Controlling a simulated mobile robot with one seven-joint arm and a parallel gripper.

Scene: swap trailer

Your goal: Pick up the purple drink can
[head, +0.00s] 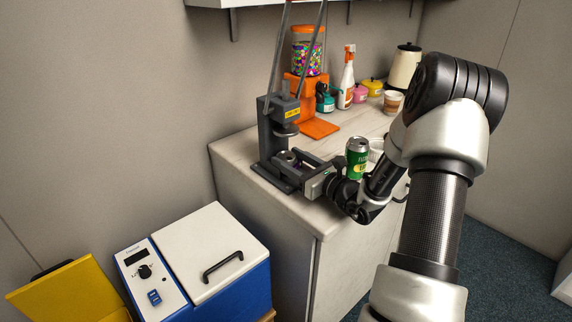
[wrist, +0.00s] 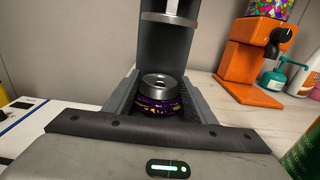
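The purple drink can (wrist: 158,106) stands upright in the wrist view, with its silver top showing and its lower part hidden by my gripper's body. In the head view, only a small part of the can (head: 287,158) shows, at the foot of a dark grey press (head: 270,135). My gripper (head: 293,163) is low and level at the press, its two fingers on either side of the can. In the wrist view the fingers of my gripper (wrist: 160,92) look spread apart around the can. Contact with the can is not clear.
A green can (head: 357,160) stands close beside my wrist. The press column rises just behind the purple can. An orange candy dispenser (head: 305,85), spray bottle (head: 347,78) and cups stand further back on the counter (head: 238,150). A blue-white cooler (head: 215,250) stands front left.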

